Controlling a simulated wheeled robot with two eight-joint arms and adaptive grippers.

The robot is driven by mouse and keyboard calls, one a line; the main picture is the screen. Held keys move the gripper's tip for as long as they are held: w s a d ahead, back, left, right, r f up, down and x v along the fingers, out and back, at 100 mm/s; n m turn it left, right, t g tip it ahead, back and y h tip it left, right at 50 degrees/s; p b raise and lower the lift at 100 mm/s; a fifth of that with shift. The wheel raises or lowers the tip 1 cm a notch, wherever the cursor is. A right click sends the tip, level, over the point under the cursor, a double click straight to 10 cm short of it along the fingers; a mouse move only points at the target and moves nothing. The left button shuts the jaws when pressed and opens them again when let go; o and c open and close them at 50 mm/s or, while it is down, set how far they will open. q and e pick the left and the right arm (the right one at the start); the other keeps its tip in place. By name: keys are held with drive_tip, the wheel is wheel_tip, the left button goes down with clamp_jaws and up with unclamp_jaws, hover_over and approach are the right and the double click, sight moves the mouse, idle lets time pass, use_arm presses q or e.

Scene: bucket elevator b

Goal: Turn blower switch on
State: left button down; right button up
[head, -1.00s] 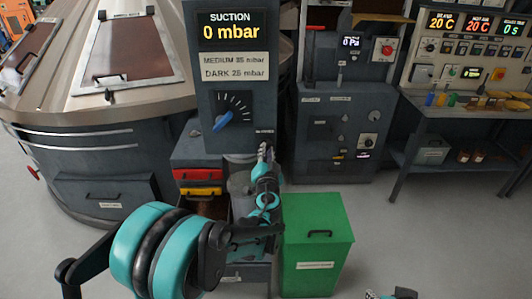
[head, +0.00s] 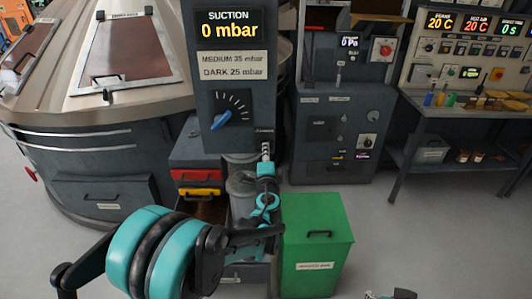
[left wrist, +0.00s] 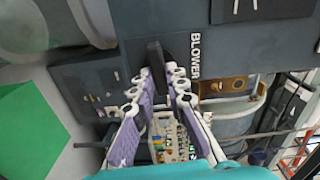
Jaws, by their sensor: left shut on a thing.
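The blower switch (left wrist: 155,55) is a small black lever on the dark grey panel, beside the white word BLOWER in the left wrist view. My left gripper (left wrist: 161,75) is shut on it, with a fingertip on each side of the lever. In the head view the left gripper (head: 266,149) reaches the lower right corner of the suction panel (head: 262,108), and its fingers hide the switch there. The panel's display (head: 231,27) reads 0 mbar. Only a sliver of my right gripper (head: 392,295) shows at the bottom edge.
A blue-pointer knob (head: 220,121) sits on the same panel, left of the gripper. A green bin (head: 318,255) stands below right. Red and yellow boxes (head: 198,184) are below left. A large round machine (head: 90,130) fills the left. The floor at right is open.

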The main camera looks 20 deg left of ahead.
use_arm(q)
drive_tip(key=shift+f+m, duration=0.1)
drive_tip(key=shift+m, duration=0.5)
drive_tip(key=c, duration=1.5)
unclamp_jaws()
drive_tip(key=shift+c, duration=0.2)
drive_tip(key=v, duration=1.2)
